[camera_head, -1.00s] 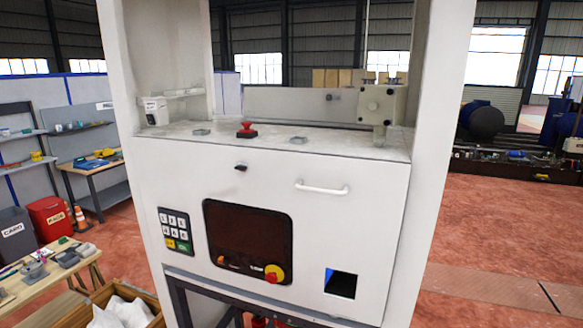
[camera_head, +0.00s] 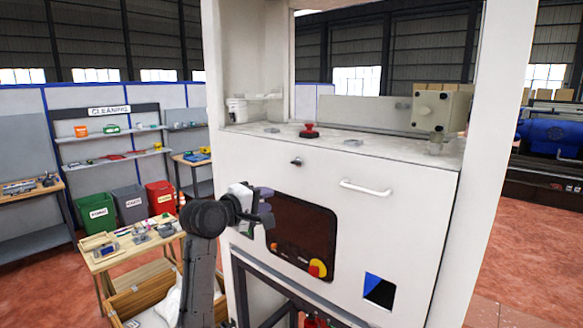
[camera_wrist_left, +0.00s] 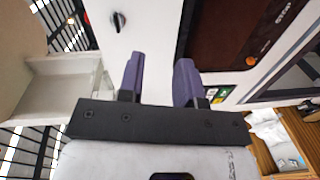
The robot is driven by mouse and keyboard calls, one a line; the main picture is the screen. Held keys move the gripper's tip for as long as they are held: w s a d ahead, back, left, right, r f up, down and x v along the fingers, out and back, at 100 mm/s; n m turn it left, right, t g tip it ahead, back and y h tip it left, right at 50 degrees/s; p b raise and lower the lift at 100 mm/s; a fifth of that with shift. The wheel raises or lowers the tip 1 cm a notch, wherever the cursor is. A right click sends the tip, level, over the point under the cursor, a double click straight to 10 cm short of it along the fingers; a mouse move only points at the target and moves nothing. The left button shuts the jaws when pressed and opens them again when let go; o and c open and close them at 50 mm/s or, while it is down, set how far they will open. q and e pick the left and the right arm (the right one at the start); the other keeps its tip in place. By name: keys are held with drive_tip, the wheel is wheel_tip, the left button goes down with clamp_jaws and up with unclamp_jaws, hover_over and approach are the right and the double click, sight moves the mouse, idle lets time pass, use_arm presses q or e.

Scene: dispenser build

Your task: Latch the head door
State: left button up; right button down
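The white dispenser's front panel (camera_head: 345,185), which looks like the head door, sits flush in its frame. It has a white bar handle (camera_head: 366,188) and a small dark knob (camera_head: 297,162) at its upper left, which looks like the latch. My right gripper is not in view.
A dark screen (camera_head: 302,232) with a red-and-yellow button (camera_head: 317,268) is beside the left gripper. A red mushroom-shaped part (camera_head: 309,131) stands on the ledge above. A wooden table (camera_head: 125,250) with small parts and a wooden crate (camera_head: 150,290) stand at the left.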

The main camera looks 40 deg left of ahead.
sight(294, 163)
use_arm(q)
wheel_tip(294, 163, up, 6)
drive_tip(key=a+n+t, duration=0.1)
drive_tip(key=a, duration=0.1)
drive_tip(key=w+p, duration=0.2)
drive_tip(key=w, duration=0.1)
drive_tip(key=w+p, duration=0.1)
drive_tip(key=w, duration=0.3)
drive_tip(key=w+p, duration=0.2)
drive_tip(key=w, duration=0.2)
drive_tip(key=shift+w+d+p, duration=0.15)
drive_tip(key=shift+d+p, duration=0.15)
drive_tip(key=shift+w+f+p, duration=0.2)
drive_tip(key=shift+w+p, duration=0.15)
drive_tip(key=shift+w, duration=0.55)
clamp_jaws()
